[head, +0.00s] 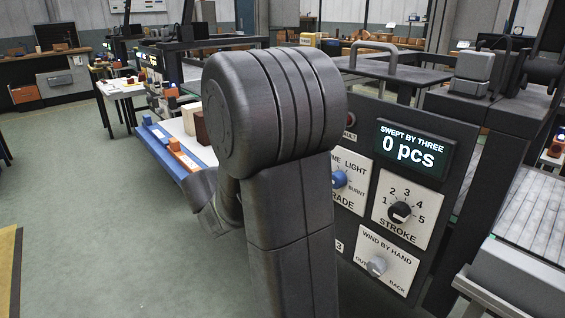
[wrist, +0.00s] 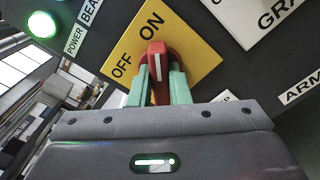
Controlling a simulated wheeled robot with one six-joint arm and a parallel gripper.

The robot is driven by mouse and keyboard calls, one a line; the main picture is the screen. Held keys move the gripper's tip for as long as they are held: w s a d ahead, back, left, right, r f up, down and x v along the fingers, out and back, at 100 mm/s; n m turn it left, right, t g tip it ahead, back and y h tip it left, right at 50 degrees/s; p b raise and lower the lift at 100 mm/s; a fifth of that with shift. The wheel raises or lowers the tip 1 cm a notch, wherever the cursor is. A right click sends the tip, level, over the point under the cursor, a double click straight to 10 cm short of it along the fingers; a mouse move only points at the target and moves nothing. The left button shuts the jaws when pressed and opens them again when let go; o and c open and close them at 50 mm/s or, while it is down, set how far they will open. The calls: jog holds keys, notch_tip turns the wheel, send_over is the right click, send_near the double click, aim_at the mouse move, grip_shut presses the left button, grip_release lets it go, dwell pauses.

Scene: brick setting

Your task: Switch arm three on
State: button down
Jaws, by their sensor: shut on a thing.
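In the wrist view a red rotary switch (wrist: 157,58) with a white stripe sits on a yellow plate (wrist: 196,45) marked OFF and ON. Its handle points up the picture, roughly toward the ON word; I cannot tell its exact setting. My gripper (wrist: 158,88) has its pale green fingers on either side of the handle, shut on it. The plate's own label is hidden or cut off. In the head view my arm hides the gripper and the switch. A display (head: 410,149) there reads SWEPT BY THREE, 0 pcs.
A lit green lamp (wrist: 42,24) labelled POWER is near the plate. The panel also carries a stroke dial (head: 400,212), a blue grade knob (head: 339,179) and a grey winding knob (head: 377,266). A bench with blocks (head: 160,146) stands left; the green floor (head: 90,220) is clear.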

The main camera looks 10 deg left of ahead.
jog(key=c, duration=1.4)
grip_release()
jog(key=shift+o, duration=0.2)
jog(key=shift+s, duration=0.1)
jog(key=p+v, duration=0.2)
jog(key=v, duration=1.1)
jog(key=shift+s+a, duration=0.25)
jog(key=b+x, duration=0.2)
jog(key=x, duration=1.2)
jog(key=shift+s+a, duration=0.1)
jog(key=shift+s, duration=0.05)
